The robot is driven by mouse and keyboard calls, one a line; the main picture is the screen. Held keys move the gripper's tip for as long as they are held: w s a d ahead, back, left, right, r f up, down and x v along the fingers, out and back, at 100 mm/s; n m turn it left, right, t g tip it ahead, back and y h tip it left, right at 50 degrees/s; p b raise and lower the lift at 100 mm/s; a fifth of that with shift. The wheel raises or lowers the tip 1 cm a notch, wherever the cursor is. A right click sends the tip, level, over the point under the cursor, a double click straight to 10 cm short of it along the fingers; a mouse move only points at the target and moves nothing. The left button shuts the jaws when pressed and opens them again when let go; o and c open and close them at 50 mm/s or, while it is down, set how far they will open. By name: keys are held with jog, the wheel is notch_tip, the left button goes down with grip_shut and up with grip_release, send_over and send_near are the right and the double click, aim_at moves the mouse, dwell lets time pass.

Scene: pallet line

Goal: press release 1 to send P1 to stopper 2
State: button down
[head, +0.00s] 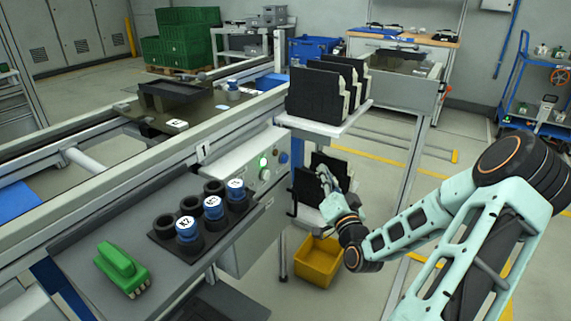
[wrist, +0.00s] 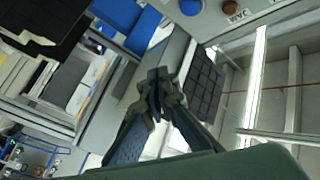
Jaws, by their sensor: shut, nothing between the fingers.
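A control box with several buttons sits on the front of the line beneath the label "1" (head: 203,150). It carries a lit green button (head: 263,162), a pale button (head: 265,175) and a blue button (head: 283,157). Which one is release 1 cannot be read. A dark pallet (head: 150,124) with a small white tag lies on the conveyor; its tag is too small to read surely. My gripper (head: 325,178) is shut and empty, right of the box and apart from it. In the wrist view my gripper (wrist: 157,85) is below a blue button (wrist: 191,7) and a brown button (wrist: 229,14).
A shelf (head: 330,123) with black holders stands close to my gripper, with more black parts on a lower level. A yellow bin (head: 318,262) is below.

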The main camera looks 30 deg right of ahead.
aim_at(285, 159)
jog(key=shift+w+a, duration=0.1)
jog(key=w+a, duration=0.4)
jog(key=w, duration=0.3)
jog(key=shift+w+a+b, duration=0.15)
jog(key=shift+w+b, duration=0.05)
jog(key=shift+b, duration=0.1)
jog(key=shift+w, duration=0.1)
dwell(1.5)
jog(key=shift+w+a, duration=0.25)
jog(key=shift+w+a+b, duration=0.25)
jog(key=shift+w+b, duration=0.05)
jog(key=shift+w, duration=0.15)
dwell(0.7)
dwell(0.5)
jog(key=shift+s+d, duration=0.45)
jog(key=shift+s, duration=0.35)
